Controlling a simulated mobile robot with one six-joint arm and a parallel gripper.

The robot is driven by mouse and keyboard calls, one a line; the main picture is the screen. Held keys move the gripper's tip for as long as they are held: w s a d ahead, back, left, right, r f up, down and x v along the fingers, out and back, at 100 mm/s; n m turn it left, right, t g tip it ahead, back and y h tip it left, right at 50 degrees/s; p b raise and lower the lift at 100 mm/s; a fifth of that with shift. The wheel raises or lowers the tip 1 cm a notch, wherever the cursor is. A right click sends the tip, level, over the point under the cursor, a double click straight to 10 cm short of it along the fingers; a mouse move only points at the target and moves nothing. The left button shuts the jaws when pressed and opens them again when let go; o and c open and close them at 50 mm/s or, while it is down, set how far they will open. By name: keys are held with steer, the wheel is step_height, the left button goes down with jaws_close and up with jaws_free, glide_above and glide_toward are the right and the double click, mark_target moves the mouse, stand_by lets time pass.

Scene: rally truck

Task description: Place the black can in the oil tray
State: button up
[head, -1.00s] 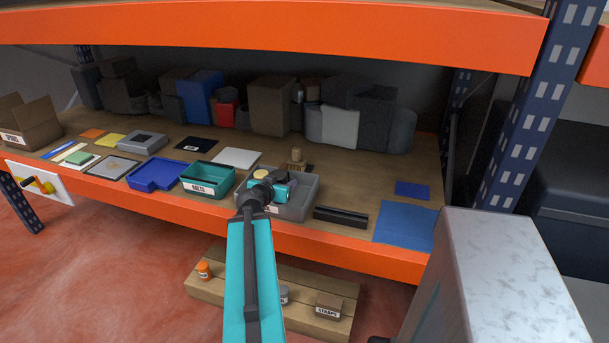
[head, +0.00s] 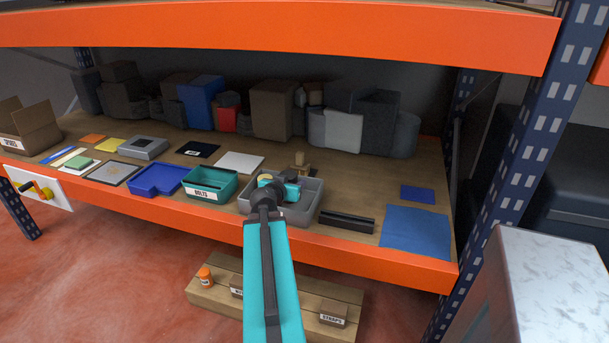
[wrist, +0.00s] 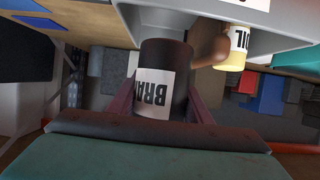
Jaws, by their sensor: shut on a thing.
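A black can (wrist: 165,65) with a white label reading "BRA…" is between the fingers of my gripper (wrist: 160,95) in the wrist view. My gripper is shut on it. In the head view my gripper (head: 290,190) is over the grey oil tray (head: 318,198), and the arm hides much of the can. The tray's grey wall (wrist: 175,18) is close to the can in the wrist view. Whether the can touches the tray floor cannot be told. A cream-capped bottle labelled "OIL" (wrist: 238,47) is at the tray beside the can.
A teal bolts bin (head: 208,195) stands left of the tray, and a black bar-shaped holder (head: 347,222) lies to its right. A tan wooden-handled object (head: 300,160) is behind. The orange upper beam (head: 280,25) spans above. Blue mat (head: 415,230) looks empty.

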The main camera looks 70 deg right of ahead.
steer(key=d+p, duration=0.5)
steer(key=d, duration=0.4)
steer(key=shift+w+d+f, duration=0.35)
steer(key=shift+w+f, duration=0.1)
steer(key=shift+d+p, duration=0.1)
steer(key=shift+p, duration=0.25)
steer(key=f, duration=0.3)
steer(key=shift+w+d+f, duration=0.1)
steer(key=shift+d+f, duration=0.2)
steer(key=shift+f+b, duration=0.6)
steer(key=shift+b, duration=0.65)
steer(key=o, duration=1)
